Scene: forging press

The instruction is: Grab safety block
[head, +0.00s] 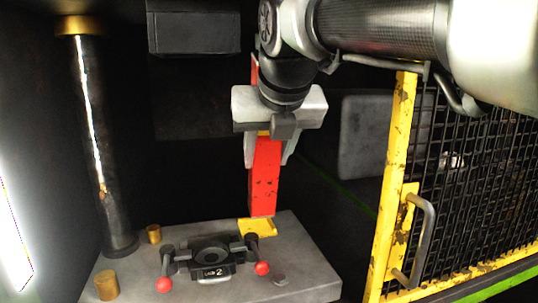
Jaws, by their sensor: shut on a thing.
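The safety block (264,180) is a tall red bar with a worn yellow band near its top. It stands roughly upright at the centre of the head view. My gripper (267,155) points down from above and is shut on the block's upper part, one finger on each side. The block's lower end is at or just above a yellow bracket (258,228) on the grey press bed (305,262). I cannot tell whether they touch.
A dark die with two red-knobbed handles (210,256) sits on the bed in front of the block. Brass pins (107,285) and a tall steel column (100,150) stand at left. A yellow mesh gate (397,180) with a handle stands at right.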

